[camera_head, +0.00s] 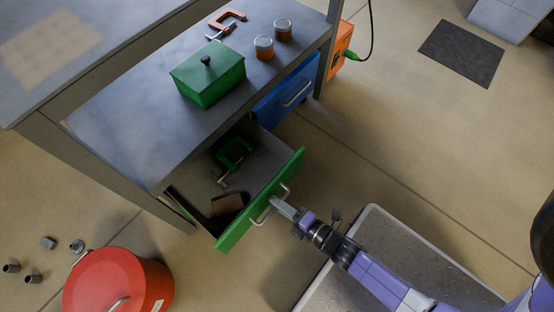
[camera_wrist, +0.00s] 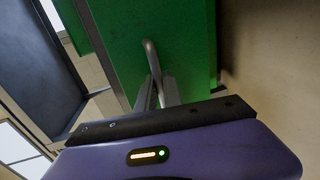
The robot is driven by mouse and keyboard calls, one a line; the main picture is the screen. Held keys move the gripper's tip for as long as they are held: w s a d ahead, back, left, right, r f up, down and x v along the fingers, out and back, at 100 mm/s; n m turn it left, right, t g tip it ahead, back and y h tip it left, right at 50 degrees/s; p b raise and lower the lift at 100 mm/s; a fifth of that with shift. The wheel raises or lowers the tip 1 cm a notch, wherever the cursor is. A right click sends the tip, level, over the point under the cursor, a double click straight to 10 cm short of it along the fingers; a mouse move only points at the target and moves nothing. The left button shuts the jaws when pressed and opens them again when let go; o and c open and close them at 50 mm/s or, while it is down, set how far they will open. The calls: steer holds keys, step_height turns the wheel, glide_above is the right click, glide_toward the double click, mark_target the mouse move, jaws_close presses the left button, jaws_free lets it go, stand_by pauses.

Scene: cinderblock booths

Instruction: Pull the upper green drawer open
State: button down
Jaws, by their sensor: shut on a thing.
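The upper green drawer (camera_head: 239,228) stands pulled well out from under the workbench shelf. Its inside shows a green clamp (camera_head: 236,152) and a dark brown block (camera_head: 228,205). Its metal bar handle (camera_head: 284,191) is on the front face. My gripper (camera_head: 277,203) is at the handle, shut on it. In the wrist view the green drawer front (camera_wrist: 170,50) fills the top middle, and the handle (camera_wrist: 150,55) runs down to my gripper's fingers (camera_wrist: 158,92). The fingers partly hide the handle.
A blue drawer (camera_head: 285,95) sits to the right of the green one. A green lidded box (camera_head: 209,78), two jars (camera_head: 264,48) and an orange clamp (camera_head: 228,20) are on the bench. A red bucket (camera_head: 117,283) stands at lower left. Open floor lies on the right.

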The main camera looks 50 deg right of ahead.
steer(key=c, duration=1.8)
jaws_free()
steer(key=shift+o, duration=0.2)
steer(key=p+v, duration=0.1)
steer(key=v, duration=0.6)
steer(key=shift+s+p, duration=0.4)
